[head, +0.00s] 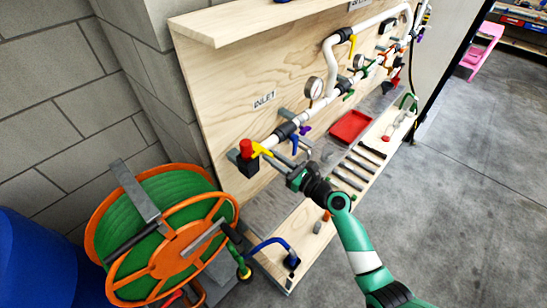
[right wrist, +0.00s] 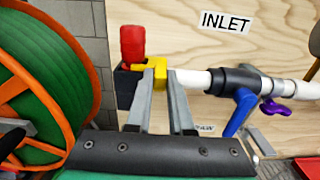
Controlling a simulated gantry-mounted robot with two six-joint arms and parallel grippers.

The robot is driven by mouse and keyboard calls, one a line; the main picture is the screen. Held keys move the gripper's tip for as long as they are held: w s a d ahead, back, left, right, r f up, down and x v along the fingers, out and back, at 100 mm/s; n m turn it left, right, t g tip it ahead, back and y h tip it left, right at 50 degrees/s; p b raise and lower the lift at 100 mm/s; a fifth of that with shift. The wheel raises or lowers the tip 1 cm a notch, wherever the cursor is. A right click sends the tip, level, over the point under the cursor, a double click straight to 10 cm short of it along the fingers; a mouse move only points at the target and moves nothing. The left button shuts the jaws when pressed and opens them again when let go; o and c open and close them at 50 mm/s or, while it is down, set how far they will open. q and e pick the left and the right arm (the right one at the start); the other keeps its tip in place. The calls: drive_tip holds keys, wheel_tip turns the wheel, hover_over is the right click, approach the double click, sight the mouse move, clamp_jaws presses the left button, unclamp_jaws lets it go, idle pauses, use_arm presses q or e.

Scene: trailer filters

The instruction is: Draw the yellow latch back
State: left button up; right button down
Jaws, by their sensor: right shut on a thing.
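The yellow latch (head: 261,149) sits at the inlet end of the white pipe, beside a red knob (head: 246,147) on a black block (head: 247,166). In the right wrist view the yellow latch (right wrist: 160,70) lies at the tips of my right gripper (right wrist: 161,76). The two grey fingers are closed on it, and they hide part of it. In the head view my right gripper (head: 274,157) reaches in from the lower right to the latch. My left gripper does not show in either view.
A hose reel (head: 170,250) with green hose stands close on the left. A blue valve lever (right wrist: 240,112) hangs from the pipe right of the latch. A red tray (head: 351,126) and several tools lie on the wooden shelf.

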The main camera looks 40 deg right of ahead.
idle(0.8)
drive_tip(key=shift+d+f, duration=0.1)
drive_tip(key=shift+d, duration=1)
drive_tip(key=c, duration=0.8)
unclamp_jaws()
drive_tip(key=shift+d, duration=0.2)
drive_tip(key=shift+a, duration=0.1)
drive_tip(key=shift+s, duration=0.1)
